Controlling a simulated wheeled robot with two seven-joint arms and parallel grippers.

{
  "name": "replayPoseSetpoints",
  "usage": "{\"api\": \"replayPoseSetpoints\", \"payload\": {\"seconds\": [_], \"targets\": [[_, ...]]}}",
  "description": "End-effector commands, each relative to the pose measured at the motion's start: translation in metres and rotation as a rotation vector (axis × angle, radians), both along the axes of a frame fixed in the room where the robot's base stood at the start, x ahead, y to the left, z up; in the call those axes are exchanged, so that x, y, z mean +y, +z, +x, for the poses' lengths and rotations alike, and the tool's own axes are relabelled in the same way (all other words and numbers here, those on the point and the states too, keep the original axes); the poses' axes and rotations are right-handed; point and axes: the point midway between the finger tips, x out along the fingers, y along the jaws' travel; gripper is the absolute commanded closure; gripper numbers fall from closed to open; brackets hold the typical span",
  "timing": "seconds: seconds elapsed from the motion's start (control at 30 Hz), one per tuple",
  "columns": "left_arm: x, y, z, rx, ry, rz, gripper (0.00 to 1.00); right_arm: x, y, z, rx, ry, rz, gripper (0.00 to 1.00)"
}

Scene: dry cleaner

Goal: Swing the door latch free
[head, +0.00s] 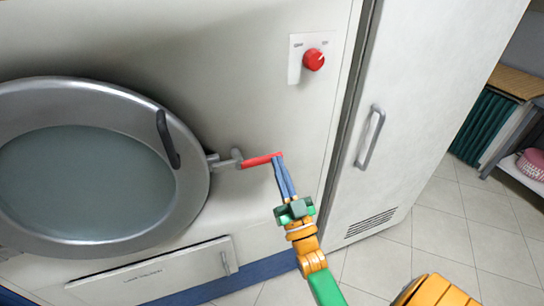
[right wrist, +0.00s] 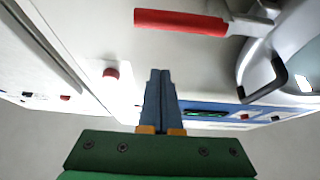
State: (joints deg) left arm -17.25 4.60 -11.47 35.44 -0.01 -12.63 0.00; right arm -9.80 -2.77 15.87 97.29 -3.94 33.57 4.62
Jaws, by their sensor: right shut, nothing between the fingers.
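The door latch has a grey metal arm and a red grip (head: 262,160). It sticks out to the right from the rim of the round washer door (head: 140,102), roughly level. My right gripper (head: 279,163) is shut and empty, its blue fingers together, with their tips at the outer end of the red grip in the head view. In the right wrist view the red grip (right wrist: 180,22) lies beyond the closed fingertips (right wrist: 159,75), with a gap in the picture. I cannot tell whether they touch. The door looks closed. My left gripper is out of view.
A dark handle (head: 167,138) stands on the door's rim. A red knob (head: 314,59) sits on a plate above the latch. A tall light cabinet (head: 410,90) with a bar handle (head: 371,137) stands to the right. A low panel (head: 150,278) is below the door.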

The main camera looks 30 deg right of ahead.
Motion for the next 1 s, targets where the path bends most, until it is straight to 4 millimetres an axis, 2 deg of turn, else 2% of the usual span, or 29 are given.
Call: {"api": "replayPoseSetpoints", "payload": {"seconds": [0.03, 0.2, 0.23, 0.3, 0.43, 0.87, 1.0], "targets": [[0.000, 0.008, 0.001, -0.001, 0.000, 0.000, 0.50, -0.002, 0.011, 0.009, -0.004, 0.000, -0.001, 1.00], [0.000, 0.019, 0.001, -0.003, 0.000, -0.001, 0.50, -0.010, 0.028, 0.039, -0.002, 0.000, 0.000, 1.00], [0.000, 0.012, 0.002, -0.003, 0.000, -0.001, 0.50, -0.010, 0.014, 0.040, 0.004, 0.000, 0.001, 1.00], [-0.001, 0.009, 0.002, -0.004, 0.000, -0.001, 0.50, -0.010, 0.000, 0.041, 0.005, 0.000, 0.001, 1.00], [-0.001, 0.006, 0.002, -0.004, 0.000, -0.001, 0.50, -0.010, -0.014, 0.043, 0.004, 0.000, 0.000, 1.00], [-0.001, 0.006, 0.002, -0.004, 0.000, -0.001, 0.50, -0.010, -0.018, 0.043, 0.002, 0.001, 0.000, 1.00], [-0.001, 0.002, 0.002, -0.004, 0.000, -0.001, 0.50, -0.016, -0.020, 0.043, -0.002, 0.000, 0.015, 1.00]]}}
